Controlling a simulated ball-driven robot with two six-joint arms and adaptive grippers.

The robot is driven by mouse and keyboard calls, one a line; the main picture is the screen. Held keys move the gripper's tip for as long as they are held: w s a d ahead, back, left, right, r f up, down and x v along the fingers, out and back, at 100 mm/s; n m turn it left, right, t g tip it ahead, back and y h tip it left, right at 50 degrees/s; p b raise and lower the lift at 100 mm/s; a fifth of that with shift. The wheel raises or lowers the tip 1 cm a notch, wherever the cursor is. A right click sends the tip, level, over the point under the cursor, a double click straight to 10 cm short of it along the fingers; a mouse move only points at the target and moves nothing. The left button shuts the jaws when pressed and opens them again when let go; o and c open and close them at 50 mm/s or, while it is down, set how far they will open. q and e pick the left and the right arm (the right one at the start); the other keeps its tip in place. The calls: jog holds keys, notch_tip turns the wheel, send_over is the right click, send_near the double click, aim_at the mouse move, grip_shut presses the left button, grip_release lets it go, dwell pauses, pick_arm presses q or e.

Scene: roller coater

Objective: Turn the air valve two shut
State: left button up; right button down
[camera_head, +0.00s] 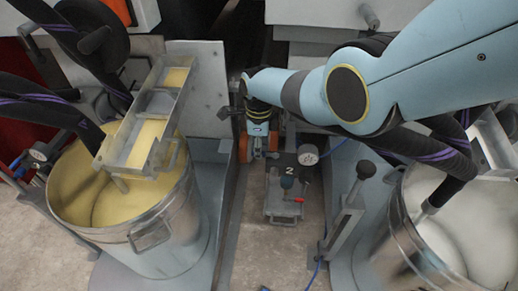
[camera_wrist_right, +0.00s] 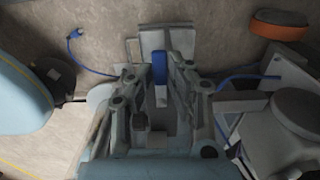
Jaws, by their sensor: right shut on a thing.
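My right arm comes in from the right in the head view and bends down at the wrist. Its gripper (camera_head: 259,152) is between the two drums, beside a small unit marked 2 (camera_head: 289,169) with a round gauge (camera_head: 307,155). In the right wrist view the fingers (camera_wrist_right: 160,85) are closed on either side of a blue handle (camera_wrist_right: 160,68), which looks like the lever of the air valve. The valve body is mostly hidden by the gripper. In the head view the blue handle cannot be made out. My left gripper is not in view.
A drum of yellow paint (camera_head: 150,238) stands left, a drum of white paint (camera_head: 408,245) right. A red-handled fitting (camera_head: 299,200) and a grey post (camera_head: 347,215) stand close by. A blue hose (camera_wrist_right: 92,66) lies near. Bare floor (camera_head: 262,245) shows in front.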

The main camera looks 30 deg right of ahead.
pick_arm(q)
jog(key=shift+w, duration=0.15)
pick_arm(e)
jog(key=c, duration=1.3)
grip_release()
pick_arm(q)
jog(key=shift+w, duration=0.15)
pick_arm(e)
notch_tip(320, 180, up, 12)
jog(key=shift+f, duration=0.1)
